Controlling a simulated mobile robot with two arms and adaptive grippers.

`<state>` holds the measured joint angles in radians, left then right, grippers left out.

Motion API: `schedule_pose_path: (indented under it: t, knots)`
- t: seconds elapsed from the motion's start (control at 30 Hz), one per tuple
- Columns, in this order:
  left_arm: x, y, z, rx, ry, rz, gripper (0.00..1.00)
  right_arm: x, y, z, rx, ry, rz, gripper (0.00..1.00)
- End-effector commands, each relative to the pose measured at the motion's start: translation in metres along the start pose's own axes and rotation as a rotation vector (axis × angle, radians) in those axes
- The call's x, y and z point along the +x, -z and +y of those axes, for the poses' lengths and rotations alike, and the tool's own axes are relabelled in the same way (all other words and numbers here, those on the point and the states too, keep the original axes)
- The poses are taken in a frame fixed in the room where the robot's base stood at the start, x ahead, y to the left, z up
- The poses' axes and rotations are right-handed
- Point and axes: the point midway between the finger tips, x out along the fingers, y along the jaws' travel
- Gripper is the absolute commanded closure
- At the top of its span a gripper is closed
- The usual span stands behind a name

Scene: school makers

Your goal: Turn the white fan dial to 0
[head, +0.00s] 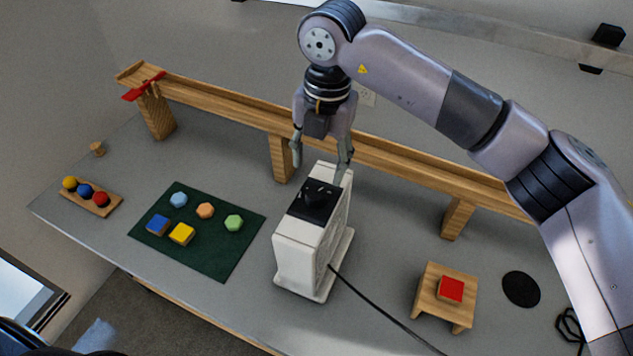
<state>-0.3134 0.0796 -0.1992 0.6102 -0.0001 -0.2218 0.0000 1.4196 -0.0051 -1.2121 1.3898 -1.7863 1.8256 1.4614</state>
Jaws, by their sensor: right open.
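The white fan (305,245) stands upright on the grey table, a boxy body with a black panel on top. The black dial (315,194) sits on that panel; its setting is too small to read. My right gripper (319,160) hangs above the far end of the fan's top, pointing down. Its two fingers are spread apart with nothing between them. The right finger is close to the fan's top edge; I cannot tell whether it touches. My left gripper is not in view.
A wooden rail (390,158) on posts runs behind the fan. A green mat (215,258) with several coloured blocks lies left. A small wooden stand (462,312) with a red block (451,289) is right. A black cable (385,313) runs from the fan to the front edge.

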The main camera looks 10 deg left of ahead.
Motion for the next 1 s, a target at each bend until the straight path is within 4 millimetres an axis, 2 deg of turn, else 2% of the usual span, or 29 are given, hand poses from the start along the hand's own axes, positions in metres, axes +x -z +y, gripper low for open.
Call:
schedule_pose_path:
  t: [0.03, 0.27, 0.43, 0.6, 0.83, 1.0]
  knots:
    - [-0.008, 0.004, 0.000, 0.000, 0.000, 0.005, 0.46, 0.009, 0.001, 0.000, 0.001, 0.002, 0.005, 0.46]
    - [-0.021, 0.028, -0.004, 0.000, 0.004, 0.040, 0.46, 0.055, 0.001, 0.000, 0.000, 0.002, 0.003, 0.46]
    - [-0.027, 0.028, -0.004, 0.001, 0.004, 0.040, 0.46, 0.075, 0.000, 0.000, 0.000, 0.000, 0.001, 0.46]
    - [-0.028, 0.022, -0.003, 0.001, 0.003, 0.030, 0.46, 0.083, 0.000, 0.000, 0.000, 0.000, -0.001, 0.46]
    - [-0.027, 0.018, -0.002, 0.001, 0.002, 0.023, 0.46, 0.084, 0.000, 0.000, -0.001, 0.000, -0.001, 0.46]
    - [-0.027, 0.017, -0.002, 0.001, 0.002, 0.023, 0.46, 0.084, 0.000, 0.000, -0.001, 0.000, -0.001, 0.58]
